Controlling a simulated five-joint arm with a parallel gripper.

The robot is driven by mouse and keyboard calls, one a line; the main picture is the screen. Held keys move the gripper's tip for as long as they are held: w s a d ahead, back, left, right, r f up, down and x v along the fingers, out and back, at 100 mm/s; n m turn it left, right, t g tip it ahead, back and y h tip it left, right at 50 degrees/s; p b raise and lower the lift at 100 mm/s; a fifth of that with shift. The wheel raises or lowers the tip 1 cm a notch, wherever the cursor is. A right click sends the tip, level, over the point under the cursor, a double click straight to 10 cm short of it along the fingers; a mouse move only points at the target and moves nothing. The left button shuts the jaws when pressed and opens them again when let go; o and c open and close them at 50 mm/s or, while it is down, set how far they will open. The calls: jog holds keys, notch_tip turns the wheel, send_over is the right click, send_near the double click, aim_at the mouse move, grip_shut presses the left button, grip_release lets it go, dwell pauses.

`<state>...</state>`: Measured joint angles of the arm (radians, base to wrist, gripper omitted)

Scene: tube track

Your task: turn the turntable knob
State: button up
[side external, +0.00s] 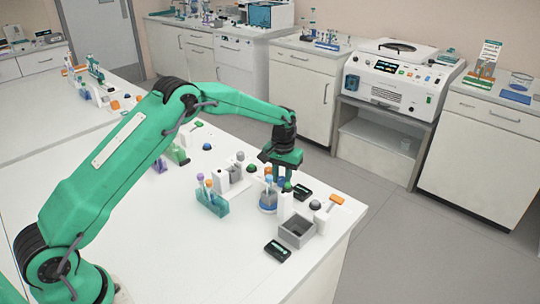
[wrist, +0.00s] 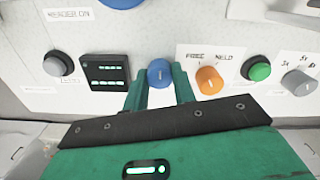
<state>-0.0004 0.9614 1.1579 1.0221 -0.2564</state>
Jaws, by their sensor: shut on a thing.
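A blue knob (wrist: 160,70) with a pale pointer mark stands on a white panel in the wrist view. My gripper (wrist: 160,84) has its two green fingers on either side of the knob and is shut on it. The pointer mark looks close to upright. In the side external view my gripper (side external: 282,182) points down over the bench, and its fingers hide the knob. Part of a blue disc (wrist: 120,2) shows at the top edge of the wrist view; a blue round base (side external: 267,209) with tubes stands beside my gripper in the side external view.
Close right of the fingers is an orange knob (wrist: 209,80), then a green button (wrist: 259,70) and a grey knob (wrist: 298,82). Left are a dark display (wrist: 104,72) and a grey button (wrist: 57,64). A grey open box (side external: 297,232) stands near the bench edge.

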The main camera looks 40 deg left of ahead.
aim_at(282, 178)
jog(key=shift+m, duration=0.4)
jog(key=m, duration=0.7)
jog(key=shift+m, duration=0.3)
jog(key=shift+r, duration=0.1)
jog(key=o, duration=0.7)
notch_tip(282, 178, up, 7)
jog(key=shift+r, duration=0.4)
